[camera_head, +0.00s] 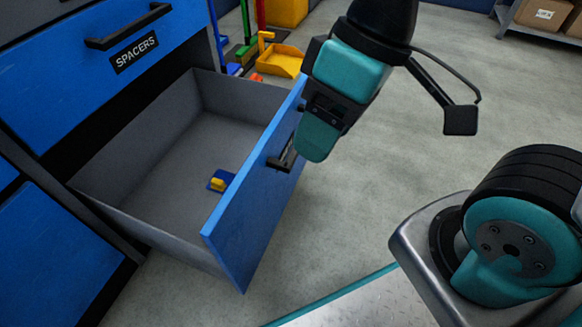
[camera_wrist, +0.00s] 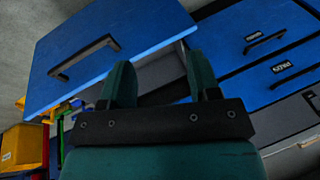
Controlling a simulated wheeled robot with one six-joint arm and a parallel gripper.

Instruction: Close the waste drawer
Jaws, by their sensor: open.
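The open drawer (camera_head: 165,165) is pulled well out of the blue cabinet, below the SPACERS drawer. Its blue front panel (camera_head: 250,215) carries a dark handle (camera_head: 284,155); I cannot read a label on it. My gripper (camera_head: 312,148) has teal fingers and is in front of the panel's outer face, near the handle, partly overlapping it in the head view. Whether it touches is unclear. In the wrist view the gripper (camera_wrist: 160,78) has its two fingers apart with nothing between them; the panel (camera_wrist: 130,35) and its handle (camera_wrist: 84,58) lie beyond.
A small blue and yellow piece (camera_head: 221,181) lies inside the drawer. The SPACERS drawer (camera_head: 110,55) is above. A shelf with cardboard boxes (camera_head: 543,14) is at the far right. The floor between is clear.

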